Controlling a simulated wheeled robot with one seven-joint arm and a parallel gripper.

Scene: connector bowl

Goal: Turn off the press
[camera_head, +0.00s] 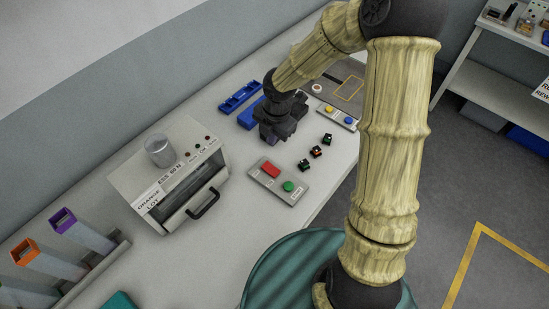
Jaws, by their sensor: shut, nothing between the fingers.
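A grey control plate (279,181) lies on the bench with a large red button (270,170) and a round green button (288,186). A boxy grey and white machine (170,172) with a clear cylinder on top, a dark window and a black handle stands to its left; it may be the press, but I cannot read its labels for certain. My gripper (272,139) is above the bench, up-picture of the red button and apart from it in the picture. It is shut and empty, and its fingertips are hard to make out.
Small dark connectors (316,152) lie right of the plate. Blue trays (240,97) lie behind my gripper. A second panel with yellow and blue buttons (337,117) sits near the bench's right edge. Coloured-top bins (62,222) stand at the lower left.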

